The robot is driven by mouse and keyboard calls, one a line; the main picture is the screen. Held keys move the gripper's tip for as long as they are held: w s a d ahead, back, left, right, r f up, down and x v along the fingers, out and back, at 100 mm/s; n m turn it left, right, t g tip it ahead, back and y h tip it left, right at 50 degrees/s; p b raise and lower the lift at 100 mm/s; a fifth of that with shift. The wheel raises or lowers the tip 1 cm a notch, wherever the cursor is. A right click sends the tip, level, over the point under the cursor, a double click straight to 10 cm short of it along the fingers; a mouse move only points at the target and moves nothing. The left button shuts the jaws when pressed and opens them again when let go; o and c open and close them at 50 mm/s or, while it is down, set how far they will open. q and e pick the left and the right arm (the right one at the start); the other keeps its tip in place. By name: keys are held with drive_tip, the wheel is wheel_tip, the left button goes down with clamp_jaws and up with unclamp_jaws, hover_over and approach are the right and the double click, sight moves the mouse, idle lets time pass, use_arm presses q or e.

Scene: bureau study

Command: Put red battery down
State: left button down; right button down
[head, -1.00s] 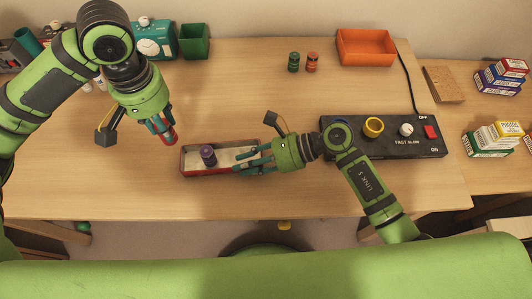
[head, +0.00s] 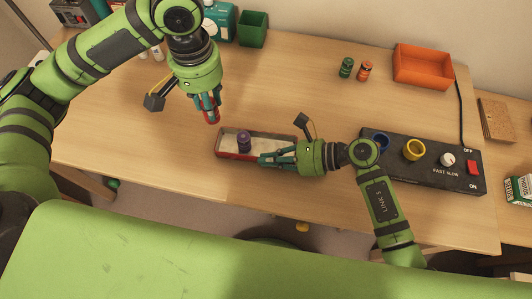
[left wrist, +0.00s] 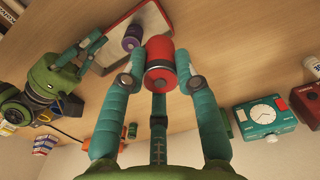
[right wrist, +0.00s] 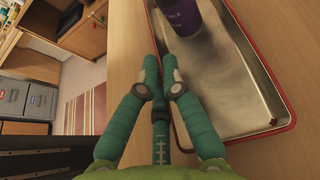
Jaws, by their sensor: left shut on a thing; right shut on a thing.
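The red battery (head: 212,117) is in my left gripper (head: 207,107), which is shut on it above the desk, to the left of the tray and apart from it. In the left wrist view the red battery (left wrist: 160,62) sits between the fingertips. A shallow red-rimmed metal tray (head: 230,156) lies on the desk with a purple battery (head: 243,142) upright in it. My right gripper (head: 268,159) is shut on the tray's near side wall; the tray also shows in the right wrist view (right wrist: 240,95). The fingers hide part of that wall.
A green battery (head: 346,68) and an orange-red battery (head: 365,71) stand at the back, beside an orange bin (head: 423,67). A black switch box (head: 430,165) with rings and a knob lies right of the tray. A green bin (head: 253,29) stands at the back. The desk centre is clear.

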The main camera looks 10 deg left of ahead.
use_arm(q)
drive_tip(key=m, duration=0.1)
drive_tip(key=d+m, duration=0.1)
drive_tip(key=m, duration=0.1)
drive_tip(key=shift+w+f, duration=0.1)
drive_tip(key=d+m, duration=0.3)
drive_tip(key=m, duration=3)
hover_over(269, 150)
wheel_tip(269, 150, down, 2)
drive_tip(key=shift+m, duration=0.6)
wheel_tip(269, 150, down, 10)
drive_tip(key=shift+f, duration=0.1)
